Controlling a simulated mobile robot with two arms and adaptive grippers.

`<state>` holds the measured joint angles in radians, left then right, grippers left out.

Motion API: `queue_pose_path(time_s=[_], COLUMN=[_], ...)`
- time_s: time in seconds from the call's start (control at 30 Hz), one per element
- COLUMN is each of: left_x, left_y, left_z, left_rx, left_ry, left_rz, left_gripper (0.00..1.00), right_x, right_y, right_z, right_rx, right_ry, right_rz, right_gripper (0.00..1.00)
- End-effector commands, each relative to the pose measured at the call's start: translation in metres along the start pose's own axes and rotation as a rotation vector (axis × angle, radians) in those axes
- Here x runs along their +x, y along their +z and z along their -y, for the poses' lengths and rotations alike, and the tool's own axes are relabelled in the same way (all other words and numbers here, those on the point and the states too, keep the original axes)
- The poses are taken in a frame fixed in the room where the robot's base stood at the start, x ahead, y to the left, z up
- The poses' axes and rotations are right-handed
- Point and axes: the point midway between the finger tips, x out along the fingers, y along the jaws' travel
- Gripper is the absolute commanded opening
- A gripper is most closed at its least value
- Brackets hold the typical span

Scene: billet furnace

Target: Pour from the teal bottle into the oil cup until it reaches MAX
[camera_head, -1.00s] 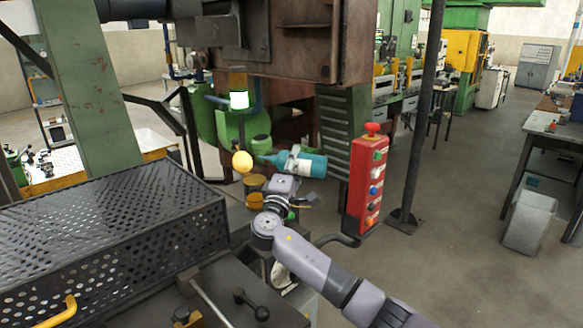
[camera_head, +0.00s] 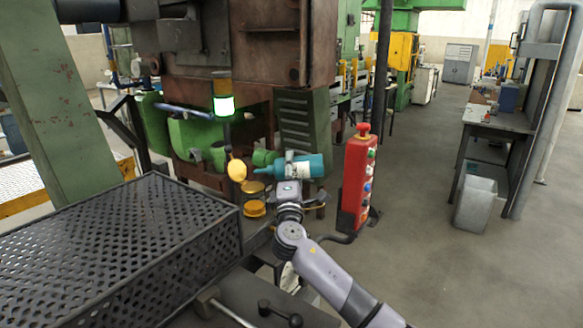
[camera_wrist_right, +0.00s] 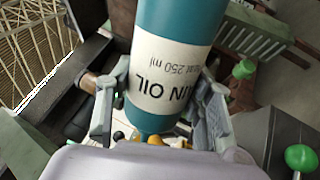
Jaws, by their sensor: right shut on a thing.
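The teal bottle (camera_head: 305,167) lies nearly level in the head view, its narrow nozzle pointing left and slightly down, close to a yellow disc (camera_head: 237,171). My right gripper (camera_head: 288,184) is shut on it from below. In the right wrist view the bottle (camera_wrist_right: 180,25) fills the top middle, its white oil label between the fingers of the gripper (camera_wrist_right: 163,108). I cannot identify the oil cup for sure; round yellow parts (camera_head: 253,208) sit below the nozzle. No MAX mark, oil level or stream is readable. My left gripper is out of view.
A red button box (camera_head: 357,185) stands just right of the bottle. A black perforated guard (camera_head: 120,235) fills the lower left. A lit green lamp (camera_head: 223,105) and a dark louvred panel (camera_head: 303,122) are behind.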

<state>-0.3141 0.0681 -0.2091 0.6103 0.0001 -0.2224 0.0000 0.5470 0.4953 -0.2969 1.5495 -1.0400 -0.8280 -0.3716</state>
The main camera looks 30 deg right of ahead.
Motion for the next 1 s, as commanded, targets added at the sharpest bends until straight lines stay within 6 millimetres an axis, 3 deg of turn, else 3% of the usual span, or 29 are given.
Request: queue_pose_path(time_s=[0.4, 1.0], left_x=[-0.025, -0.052], left_y=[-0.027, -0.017], left_z=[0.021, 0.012], left_rx=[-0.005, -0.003], left_ry=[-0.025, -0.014], left_rz=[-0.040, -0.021], left_gripper=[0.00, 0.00], right_x=[0.003, 0.007], right_y=[0.001, -0.001], right_z=[-0.010, -0.023], right_rx=[-0.072, -0.197], right_ry=[0.001, 0.001], right_rz=[-0.022, -0.063], right_gripper=[0.11, 0.11])
